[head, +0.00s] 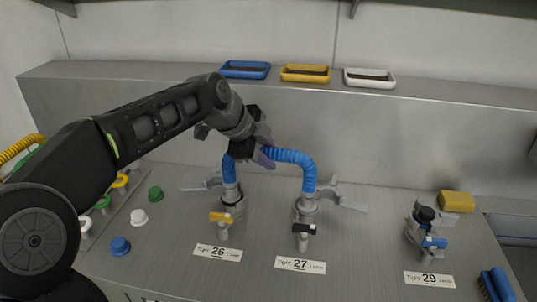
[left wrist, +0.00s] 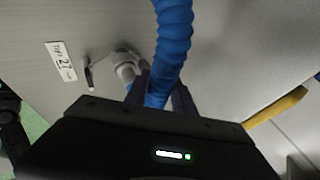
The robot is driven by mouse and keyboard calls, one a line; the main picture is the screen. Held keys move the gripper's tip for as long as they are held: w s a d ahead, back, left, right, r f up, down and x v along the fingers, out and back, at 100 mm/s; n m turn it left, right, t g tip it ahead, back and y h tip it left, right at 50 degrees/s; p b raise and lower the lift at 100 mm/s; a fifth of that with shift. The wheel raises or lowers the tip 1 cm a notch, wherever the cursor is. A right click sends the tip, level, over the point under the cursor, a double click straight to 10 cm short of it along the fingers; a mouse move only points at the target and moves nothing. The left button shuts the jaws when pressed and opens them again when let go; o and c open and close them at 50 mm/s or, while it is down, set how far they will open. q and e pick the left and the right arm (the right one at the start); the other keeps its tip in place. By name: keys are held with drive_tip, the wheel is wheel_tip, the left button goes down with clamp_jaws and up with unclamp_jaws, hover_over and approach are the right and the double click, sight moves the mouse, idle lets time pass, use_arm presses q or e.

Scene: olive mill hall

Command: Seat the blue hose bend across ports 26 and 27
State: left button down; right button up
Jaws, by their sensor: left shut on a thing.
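The blue hose bend (head: 292,157) arches from port 26 to port 27 in the head view. Its left end meets port 26 (head: 229,205) and its right end meets port 27 (head: 306,213); whether either end is fully down I cannot tell. My left gripper (head: 264,156) is shut on the hose near the top left of the arch. The hose also runs between the fingers in the left wrist view (left wrist: 172,45). Port 26 has a yellow lever (head: 220,216) and port 27 a black lever (head: 303,228). My right gripper is not in view.
Port 29 (head: 422,228) stands to the right, with a black cap and a blue lever. A yellow sponge (head: 457,201) and a blue brush (head: 496,285) lie near it. Coloured caps, such as a blue one (head: 120,246), are at left. Three trays, one yellow (head: 305,79), sit on the back ledge.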

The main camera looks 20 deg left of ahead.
use_arm(q)
drive_tip(key=c, duration=1.1)
unclamp_jaws()
drive_tip(key=shift+r, duration=0.1)
drive_tip(key=shift+c, duration=0.2)
drive_tip(key=shift+o, duration=1.3)
drive_tip(key=o, duration=0.5)
wheel_tip(320, 180, up, 9)
drive_tip(key=p, duration=0.6)
